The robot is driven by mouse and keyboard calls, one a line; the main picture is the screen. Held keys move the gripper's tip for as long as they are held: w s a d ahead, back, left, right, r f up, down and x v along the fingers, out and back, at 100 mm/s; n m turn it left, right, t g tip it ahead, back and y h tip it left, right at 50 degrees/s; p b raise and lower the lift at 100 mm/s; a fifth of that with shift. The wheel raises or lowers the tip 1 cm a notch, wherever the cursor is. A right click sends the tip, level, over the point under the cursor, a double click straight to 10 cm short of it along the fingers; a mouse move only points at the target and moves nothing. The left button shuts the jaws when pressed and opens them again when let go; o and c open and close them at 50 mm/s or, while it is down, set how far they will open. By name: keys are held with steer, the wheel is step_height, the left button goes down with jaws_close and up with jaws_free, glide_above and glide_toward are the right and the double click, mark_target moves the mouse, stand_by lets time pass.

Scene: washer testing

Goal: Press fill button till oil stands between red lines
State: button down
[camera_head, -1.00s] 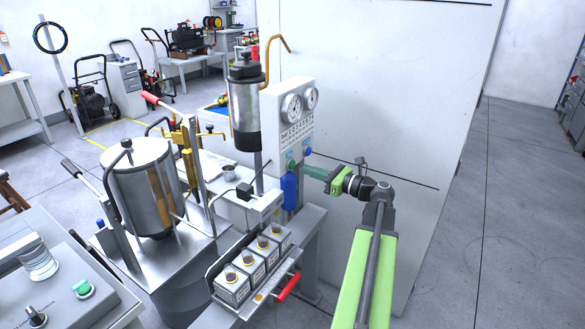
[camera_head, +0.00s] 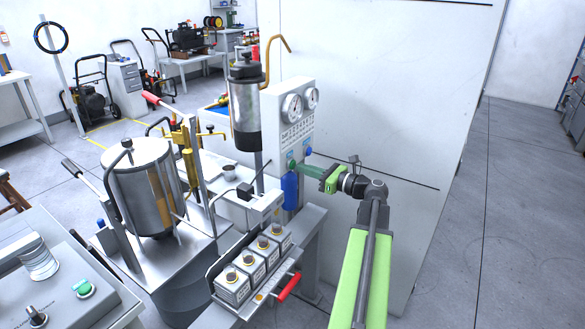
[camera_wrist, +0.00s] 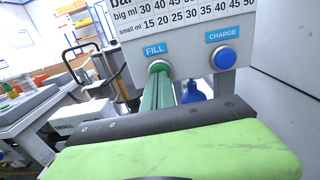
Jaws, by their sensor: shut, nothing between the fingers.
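The green fill button (camera_head: 291,165) sits on the front of the white gauge panel (camera_head: 297,110). In the wrist view the button (camera_wrist: 158,66) is below the blue "FILL" label. My gripper (camera_head: 297,167) is shut and empty, with its green fingers pointing at the button. In the wrist view my fingertips (camera_wrist: 160,78) overlap the button's lower part. They are at or very close to it, and I cannot tell whether it is pressed in. The oil level and red lines cannot be made out in either view.
The blue charge button (camera_wrist: 225,58) is right of the fill button. Two round gauges (camera_head: 292,107) are above. A blue cylinder (camera_head: 290,191) hangs below the panel. A tray of several small canisters (camera_head: 232,285) stands in front. A white wall (camera_head: 390,100) is behind my arm.

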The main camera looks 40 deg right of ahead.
steer(key=shift+x, duration=0.8)
steer(key=v, duration=0.7)
steer(key=shift+s, duration=0.1)
steer(key=v, duration=0.5)
steer(key=shift+s+d, duration=0.1)
steer(key=shift+s, duration=0.3)
